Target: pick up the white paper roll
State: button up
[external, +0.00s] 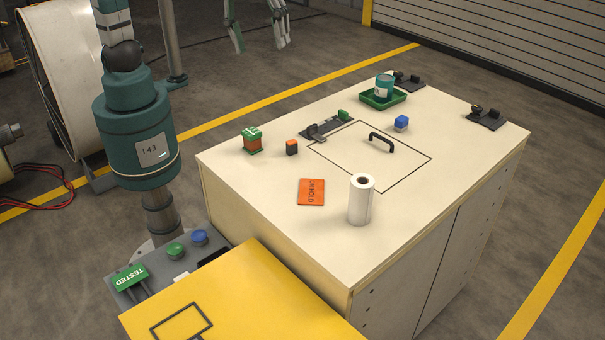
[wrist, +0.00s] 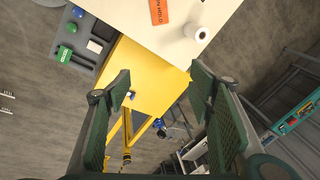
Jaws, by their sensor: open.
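The white paper roll (external: 361,204) stands upright on the pale cabinet top, close to its front edge, with its dark core hole facing up. In the wrist view the roll (wrist: 196,34) shows from above near the top, beyond and slightly right of the gap between the fingers. My gripper (wrist: 160,73) is open with nothing between its green fingers. In the external view my gripper (external: 261,46) shows at the top edge, high up and well apart from the roll.
An orange card (external: 311,192) lies left of the roll. A black handle (external: 382,141) rises from the outlined panel behind it. A yellow surface (external: 240,300) adjoins in front.

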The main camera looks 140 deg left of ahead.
jog(key=w+a+f+m+g, duration=0.1)
jog(key=w+a+f+m, duration=0.15)
jog(key=w, duration=0.35)
jog(key=w+a+f+m, duration=0.1)
jog(key=w+a+m, duration=0.1)
jog(key=w+a, duration=0.3)
jog(key=m+g, duration=0.2)
jog(key=m, duration=0.2)
send_over(355, 179)
notch_tip(355, 179, down, 7)
notch_tip(355, 179, down, 22)
jog(key=shift+d+r, duration=0.1)
jog(key=shift+r, duration=0.1)
jog(key=shift+f, duration=1.3)
jog(key=shift+f, duration=0.1)
jog(key=shift+f, duration=2.5)
jog(key=shift+c, duration=0.5)
